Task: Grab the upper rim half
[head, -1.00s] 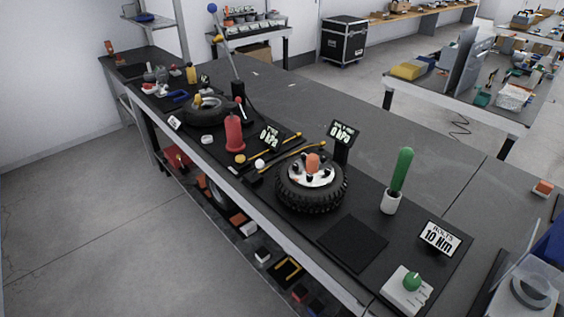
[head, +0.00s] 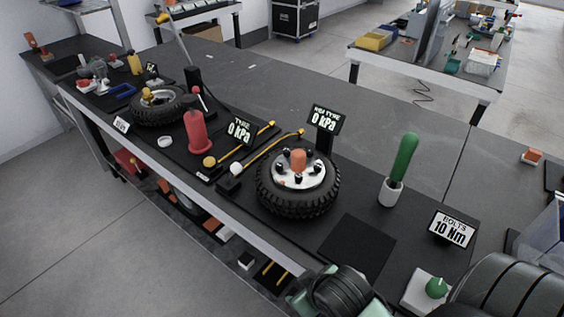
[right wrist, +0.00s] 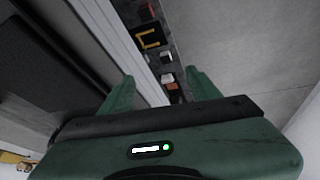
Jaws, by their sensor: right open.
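The upper rim half appears to be the white disc (head: 313,178) inside the black tyre (head: 275,204) on the bench in the head view. An orange piece stands at its centre, with dark bolts or nuts around it. My right gripper (right wrist: 160,88) is open and empty in the right wrist view, its green fingers pointing past the bench's front edge. In the head view my right arm shows at the bottom, in front of the bench and apart from the tyre; its fingertips are not clear there. The rim is not visible in the right wrist view. My left gripper is not in view.
A green-handled tool (head: 405,158) stands in a white cup right of the tyre, near a torque sign (head: 452,229). A dark square mat (head: 357,247) lies clear in front. A second tyre (head: 158,117) is farther left.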

